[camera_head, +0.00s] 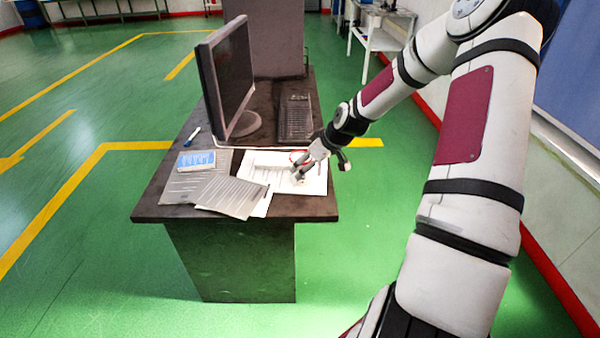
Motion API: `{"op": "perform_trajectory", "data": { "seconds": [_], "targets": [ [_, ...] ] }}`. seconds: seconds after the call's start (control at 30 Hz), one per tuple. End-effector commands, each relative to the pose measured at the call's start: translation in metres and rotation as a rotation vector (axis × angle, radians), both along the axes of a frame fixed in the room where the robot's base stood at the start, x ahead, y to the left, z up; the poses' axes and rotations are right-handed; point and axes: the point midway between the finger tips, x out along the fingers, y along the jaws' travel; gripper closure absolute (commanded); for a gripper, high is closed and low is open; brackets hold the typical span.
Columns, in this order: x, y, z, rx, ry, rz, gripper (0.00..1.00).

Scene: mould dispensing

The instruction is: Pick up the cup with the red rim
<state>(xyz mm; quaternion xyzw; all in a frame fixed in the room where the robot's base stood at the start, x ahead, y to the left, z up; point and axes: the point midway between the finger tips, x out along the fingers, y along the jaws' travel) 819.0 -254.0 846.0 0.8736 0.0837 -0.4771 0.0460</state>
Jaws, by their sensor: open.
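The cup with the red rim (297,156) stands on white paper near the right side of the dark desk (151,205). Only part of its red rim and pale body shows. My gripper (299,175) is open at the cup, with its fingers in front of and over it. The gripper hides most of the cup. I cannot tell whether the fingers touch it or stand around it.
Printed sheets (233,196) and a blue-and-white box or booklet (196,160) lie left of the cup. A monitor (229,70) and a keyboard (295,117) stand behind. A pen (193,136) lies at the left edge. Green floor surrounds the desk.

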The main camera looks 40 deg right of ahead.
Motion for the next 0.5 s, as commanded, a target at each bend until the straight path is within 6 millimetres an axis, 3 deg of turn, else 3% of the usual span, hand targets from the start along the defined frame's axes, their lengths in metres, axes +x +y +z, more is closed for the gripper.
{"op": "perform_trajectory", "data": {
  "seconds": [0.5],
  "targets": [
    [0.029, 0.010, -0.044, 0.001, 0.001, 0.001, 0.20]
  ]
}}
